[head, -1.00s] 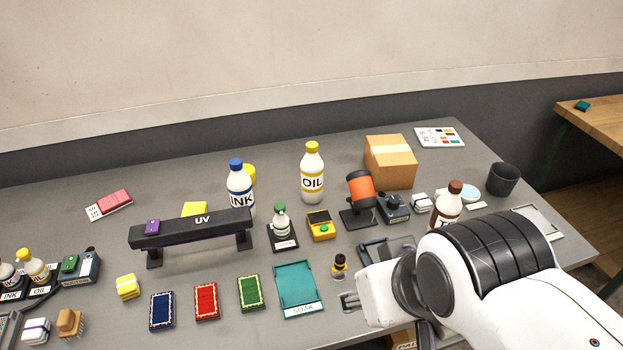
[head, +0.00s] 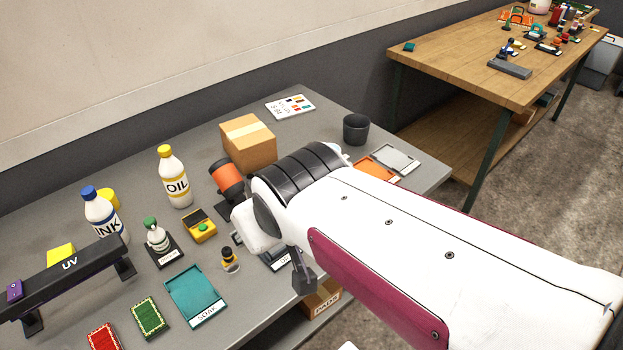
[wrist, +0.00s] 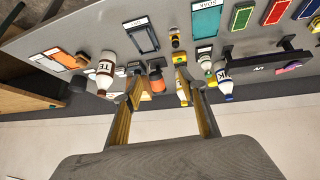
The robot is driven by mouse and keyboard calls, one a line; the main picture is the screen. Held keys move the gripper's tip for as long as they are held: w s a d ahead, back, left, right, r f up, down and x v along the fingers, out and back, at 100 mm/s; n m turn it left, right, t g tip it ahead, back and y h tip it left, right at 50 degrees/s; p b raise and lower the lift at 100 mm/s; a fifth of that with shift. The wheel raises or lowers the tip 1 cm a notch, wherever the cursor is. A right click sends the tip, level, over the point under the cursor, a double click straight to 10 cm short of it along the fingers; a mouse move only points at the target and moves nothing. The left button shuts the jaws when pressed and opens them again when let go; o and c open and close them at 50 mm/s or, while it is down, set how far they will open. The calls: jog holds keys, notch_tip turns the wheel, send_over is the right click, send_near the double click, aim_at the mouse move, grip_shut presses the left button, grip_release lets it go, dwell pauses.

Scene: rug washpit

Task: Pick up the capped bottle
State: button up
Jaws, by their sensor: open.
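Several capped bottles stand upright on the grey table. The OIL bottle (head: 174,178) has a yellow cap; the INK bottle (head: 104,217) has a blue cap. A small green-capped bottle (head: 157,237) sits on a black stand. A white bottle with a brown cap and a "TE" label (wrist: 105,72) shows at left in the wrist view; my arm hides it in the head view. My gripper (wrist: 158,88) is open and empty in the wrist view, its fingers spread, with the bottles beyond the fingertips. My arm largely hides it in the head view.
A cardboard box (head: 249,146), an orange roller-like device (head: 227,179) and a dark cup (head: 356,130) stand towards the back. A black UV bar (head: 65,268) and a teal SOAK tray (head: 196,296) lie nearer. A wooden table (head: 465,60) stands at right.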

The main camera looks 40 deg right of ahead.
jog(key=w+d+f+t+h, duration=0.2)
jog(key=w+d+t+h, duration=0.1)
jog(key=w+d, duration=0.9)
jog(key=m+t+y, duration=0.1)
jog(key=t, duration=0.7)
send_near(313, 146)
jog(key=shift+f+x, duration=0.2)
jog(key=shift+x, duration=0.85)
jog(key=shift+w, duration=0.1)
jog(key=shift+x, duration=1.25)
jog(key=shift+w, duration=0.1)
jog(key=shift+x, duration=2.5)
jog(key=shift+d+f, duration=0.1)
jog(key=shift+f, duration=0.05)
